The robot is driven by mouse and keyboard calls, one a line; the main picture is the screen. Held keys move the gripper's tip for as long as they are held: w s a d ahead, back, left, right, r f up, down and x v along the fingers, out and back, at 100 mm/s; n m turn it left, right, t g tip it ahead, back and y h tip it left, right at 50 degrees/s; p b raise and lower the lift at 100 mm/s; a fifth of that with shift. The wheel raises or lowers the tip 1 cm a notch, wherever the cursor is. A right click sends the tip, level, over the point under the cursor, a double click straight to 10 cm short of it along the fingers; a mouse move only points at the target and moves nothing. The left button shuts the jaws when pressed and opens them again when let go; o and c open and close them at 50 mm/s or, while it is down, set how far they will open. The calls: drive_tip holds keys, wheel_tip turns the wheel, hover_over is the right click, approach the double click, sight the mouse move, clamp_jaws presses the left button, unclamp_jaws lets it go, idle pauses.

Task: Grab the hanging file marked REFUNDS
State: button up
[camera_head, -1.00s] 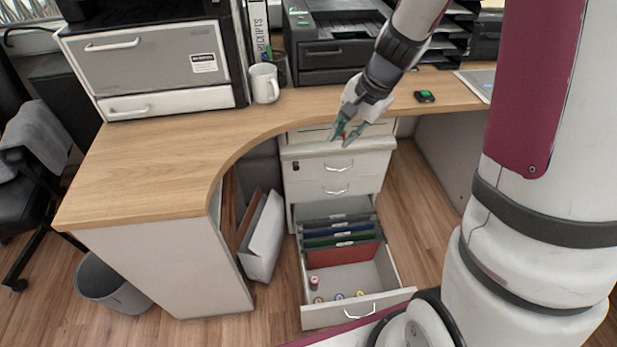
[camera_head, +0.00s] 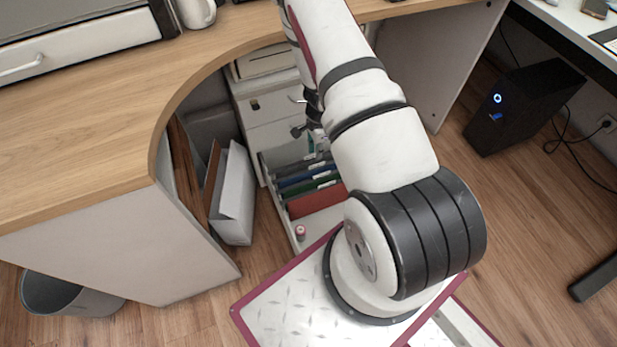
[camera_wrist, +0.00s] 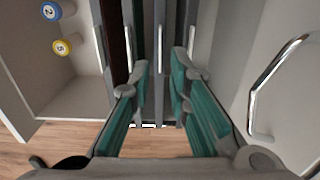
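Several hanging files stand in a row in the open bottom drawer (camera_head: 296,228). The head view shows a red file (camera_head: 316,203) at the front, with green, blue and grey ones behind it. No label is readable, so I cannot tell which is REFUNDS. My gripper (camera_wrist: 160,68) is open. In the wrist view its two teal-padded fingers are spread over the files, with upright files and pale tabs (camera_wrist: 160,42) between and beside them. I cannot tell whether the fingers touch any file. In the head view my arm hides most of the gripper and part of the files.
A metal drawer handle (camera_wrist: 281,86) is close on the right in the wrist view. Small numbered round items, one blue (camera_wrist: 50,11) and one yellow (camera_wrist: 61,47), lie in the drawer. The desk (camera_head: 110,118) overhangs on the left. A white box file (camera_head: 236,195) leans beside the cabinet.

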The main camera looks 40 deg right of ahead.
sight(317, 173)
wheel_tip(317, 173, down, 15)
drive_tip(key=b, duration=0.5)
drive_tip(key=shift+d+r+b, duration=0.1)
drive_tip(key=shift+r+b, duration=0.1)
drive_tip(key=shift+b, duration=0.15)
drive_tip(key=shift+r, duration=0.1)
clamp_jaws()
